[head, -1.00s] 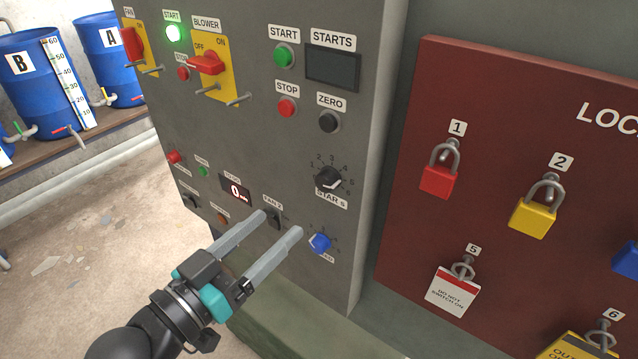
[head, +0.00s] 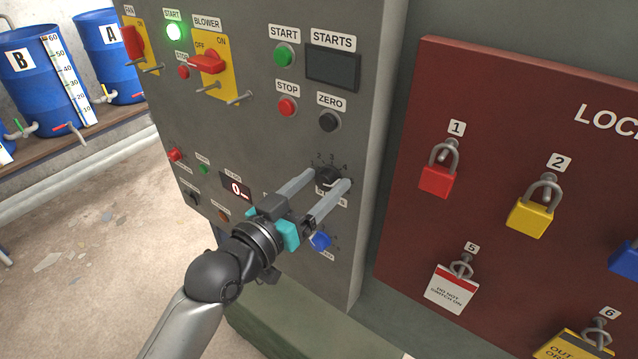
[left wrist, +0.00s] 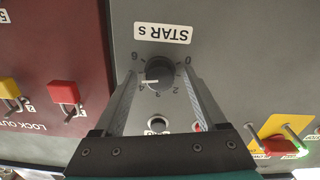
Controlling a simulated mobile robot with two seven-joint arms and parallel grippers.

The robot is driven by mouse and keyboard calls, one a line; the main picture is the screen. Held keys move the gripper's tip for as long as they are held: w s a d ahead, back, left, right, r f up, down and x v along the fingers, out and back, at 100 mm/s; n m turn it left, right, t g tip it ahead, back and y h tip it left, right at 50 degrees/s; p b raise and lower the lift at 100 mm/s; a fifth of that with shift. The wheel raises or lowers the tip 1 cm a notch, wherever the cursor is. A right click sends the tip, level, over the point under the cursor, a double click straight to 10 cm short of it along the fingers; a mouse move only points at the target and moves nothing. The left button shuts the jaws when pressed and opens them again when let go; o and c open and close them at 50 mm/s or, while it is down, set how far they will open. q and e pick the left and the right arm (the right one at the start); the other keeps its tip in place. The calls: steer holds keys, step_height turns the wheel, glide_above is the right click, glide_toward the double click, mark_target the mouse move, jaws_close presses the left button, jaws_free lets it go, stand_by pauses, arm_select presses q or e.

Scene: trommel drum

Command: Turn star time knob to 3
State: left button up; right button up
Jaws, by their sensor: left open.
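The STAR s knob (head: 327,177) is a small black dial on the grey panel (head: 300,240), with numbers around it. It also shows in the left wrist view (left wrist: 159,70), upside down, with its label (left wrist: 162,33) above it. A white mark on the knob lies toward the 4 side of the scale; its exact reading is hard to tell. My left gripper (head: 329,178) is open at the panel, one finger on each side of the knob. In the left wrist view, gaps show between the fingers and the knob. My right gripper is not in view.
A blue knob (head: 320,241) sits just below the fingers. The black ZERO button (head: 329,121) and red STOP button (head: 287,107) are above. A red lockout board (head: 490,130) with padlocks stands close on the right. Open floor (head: 90,270) lies at left.

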arm_select(q)
jaws_close()
stand_by(0.6)
